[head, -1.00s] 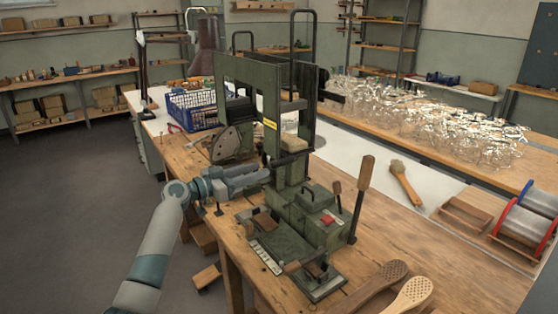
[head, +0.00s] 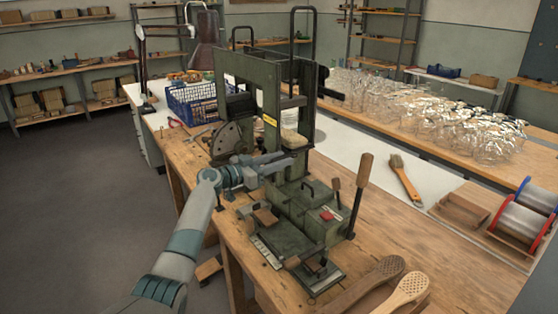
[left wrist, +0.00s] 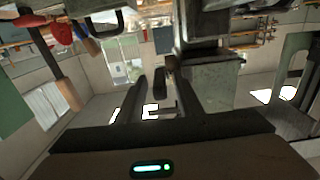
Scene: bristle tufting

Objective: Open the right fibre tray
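The green tufting machine (head: 290,205) stands on the wooden bench, with a tall upright frame (head: 262,115) at its back. Two black hoop handles rise from the frame, a left one (head: 243,34) and a right one (head: 303,30). Pale material (head: 291,125) shows in the frame's right part; I cannot tell exactly which part is the right fibre tray. My left gripper (head: 284,160) is at the front of the frame, low down. In the left wrist view its two fingers (left wrist: 160,98) are apart, with a small brown-black knob (left wrist: 158,78) showing between or beyond them. Contact is unclear. My right gripper is out of view.
An upright wooden-handled lever (head: 361,180) stands at the machine's right. Wooden paddles (head: 385,285) lie at the front edge. A blue crate (head: 192,103) is behind left, a brush (head: 405,178) and red-and-blue-rimmed spools (head: 525,215) are to the right. The bench right of the machine is partly clear.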

